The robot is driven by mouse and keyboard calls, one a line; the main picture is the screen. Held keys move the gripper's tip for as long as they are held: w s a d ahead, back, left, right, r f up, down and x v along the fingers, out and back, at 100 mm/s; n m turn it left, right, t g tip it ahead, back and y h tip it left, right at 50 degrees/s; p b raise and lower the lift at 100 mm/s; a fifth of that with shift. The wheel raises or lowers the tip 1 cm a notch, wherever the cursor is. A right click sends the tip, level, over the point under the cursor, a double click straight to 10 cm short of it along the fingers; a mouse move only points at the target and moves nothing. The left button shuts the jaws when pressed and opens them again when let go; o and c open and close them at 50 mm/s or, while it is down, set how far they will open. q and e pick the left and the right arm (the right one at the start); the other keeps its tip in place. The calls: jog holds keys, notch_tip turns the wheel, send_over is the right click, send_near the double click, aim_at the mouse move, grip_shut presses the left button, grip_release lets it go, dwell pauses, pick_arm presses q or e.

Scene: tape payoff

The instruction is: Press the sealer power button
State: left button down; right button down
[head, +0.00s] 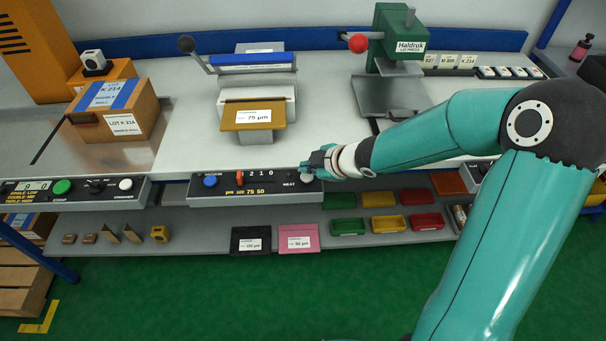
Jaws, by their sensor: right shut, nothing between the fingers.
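The sealer (252,88) stands on the bench, with a blue bar across its top and a tan plate labelled 75 µm at its front. I cannot read which one is marked power. My right gripper (308,168) is shut and empty, its tips at the pale button; whether they touch it I cannot tell. My left gripper is not in view.
A green press (390,45) with a red knob stands to the right. A cardboard box (118,105) sits at the left. Another panel (75,190) with green and white buttons is at the left front. Small coloured bins (380,198) are on the lower shelf.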

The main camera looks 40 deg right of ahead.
aim_at(284, 197)
jog(key=shift+r+p, duration=2.85)
jog(key=shift+r, duration=0.15)
jog(key=shift+f, duration=0.1)
jog(key=shift+a, duration=0.1)
jog(key=a+f+g, duration=0.1)
jog(key=a+f, duration=0.1)
jog(key=f, duration=0.1)
jog(key=s+a+f+y, duration=0.1)
jog(key=a+f, duration=0.2)
jog(key=s+a+f+g+y, duration=0.1)
jog(key=a+f, duration=0.2)
jog(key=shift+g, duration=0.3)
jog(key=s+a+f+m+g, duration=0.3)
jog(key=s+a+f+m, duration=0.3)
jog(key=s+f, duration=0.2)
jog(key=s+a+f+m+g, duration=0.2)
jog(key=s+a+f+m, duration=0.3)
jog(key=s+f+m, duration=0.2)
jog(key=shift+s+a+f+g, duration=0.4)
jog(key=shift+s+f, duration=0.45)
jog(key=shift+s, duration=0.35)
